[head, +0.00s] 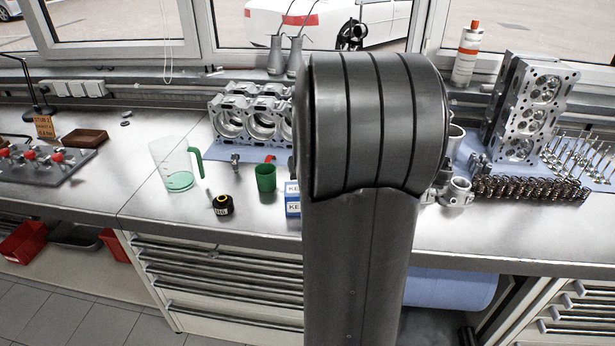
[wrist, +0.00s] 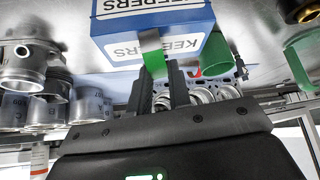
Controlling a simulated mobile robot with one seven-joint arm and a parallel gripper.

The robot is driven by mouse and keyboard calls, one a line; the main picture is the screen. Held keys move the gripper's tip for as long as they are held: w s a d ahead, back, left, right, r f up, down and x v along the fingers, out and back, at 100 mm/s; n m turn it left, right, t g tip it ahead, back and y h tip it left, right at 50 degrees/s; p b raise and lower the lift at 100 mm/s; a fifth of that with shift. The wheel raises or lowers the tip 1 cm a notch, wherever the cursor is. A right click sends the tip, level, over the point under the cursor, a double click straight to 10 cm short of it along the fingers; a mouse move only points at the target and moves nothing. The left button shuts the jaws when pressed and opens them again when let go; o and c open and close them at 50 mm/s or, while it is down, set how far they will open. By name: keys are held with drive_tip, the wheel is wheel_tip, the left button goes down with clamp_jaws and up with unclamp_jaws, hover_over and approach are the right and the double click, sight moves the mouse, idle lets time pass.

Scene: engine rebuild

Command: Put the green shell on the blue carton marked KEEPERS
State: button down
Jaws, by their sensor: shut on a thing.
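The green shell (wrist: 154,64) is a small curved piece, green with a grey part, between the fingertips of my gripper (wrist: 159,74) in the wrist view. My gripper is shut on it. The blue carton (wrist: 188,24) with white KEEPERS labels is just beyond the shell, which overlaps its lower label in the picture. I cannot tell whether shell and carton touch. In the head view the carton (head: 292,200) stands on the bench, partly hidden by my arm, which also hides my gripper and the shell.
A green cup (head: 265,178) stands beside the carton. A clear jug (head: 176,166) with a green handle and a black-and-yellow item (head: 222,204) are to the left. An engine block (head: 250,120) is behind. Metal pistons (wrist: 30,65) show at left in the wrist view.

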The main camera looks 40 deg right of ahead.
drive_tip(key=c, duration=1.3)
unclamp_jaws()
drive_tip(key=shift+f, duration=0.1)
drive_tip(key=v, duration=1.2)
drive_tip(key=s+a+r+n+y, duration=0.1)
drive_tip(key=s+a, duration=0.2)
drive_tip(key=a, duration=0.5)
drive_tip(key=s+a+r+n+y, duration=0.1)
drive_tip(key=s+a+n, duration=0.15)
drive_tip(key=a, duration=0.65)
drive_tip(key=shift+n+g, duration=0.3)
drive_tip(key=shift+n, duration=0.25)
drive_tip(key=s+a, duration=0.3)
drive_tip(key=s+a+f, duration=0.1)
drive_tip(key=s+a, duration=0.2)
drive_tip(key=s, duration=0.1)
drive_tip(key=s+a+f, duration=0.1)
drive_tip(key=s+a, duration=0.2)
drive_tip(key=shift+s+a, duration=0.2)
drive_tip(key=shift+s, duration=0.05)
